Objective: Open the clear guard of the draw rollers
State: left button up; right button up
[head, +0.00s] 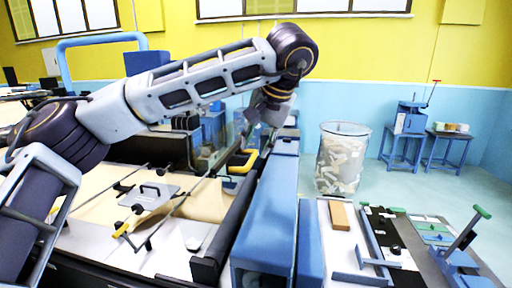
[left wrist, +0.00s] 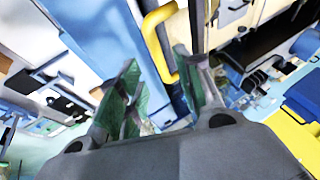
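The clear guard (head: 207,155) is a see-through panel by the draw rollers in the middle of the head view, partly behind my left arm. A yellow handle (head: 243,163) stands at its right side. My left gripper (head: 252,122) hangs down just above and beyond this handle. In the left wrist view my left gripper (left wrist: 155,60) is open, with green pads on its fingers. The yellow handle (left wrist: 154,38) shows in the gap between the fingers there, and I cannot tell whether they touch it. The guard appears lowered, though its exact angle is unclear. My right gripper is out of view.
A long blue machine housing (head: 268,215) runs along the right of the rollers. A clear bin of paper scraps (head: 341,160) stands behind it. A bench with a brown block (head: 339,216) and tools is at the right. Floor is free at the back right.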

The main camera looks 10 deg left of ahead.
pick_arm(q)
jog(key=shift+v, duration=2.25)
jog(key=shift+s, duration=0.1)
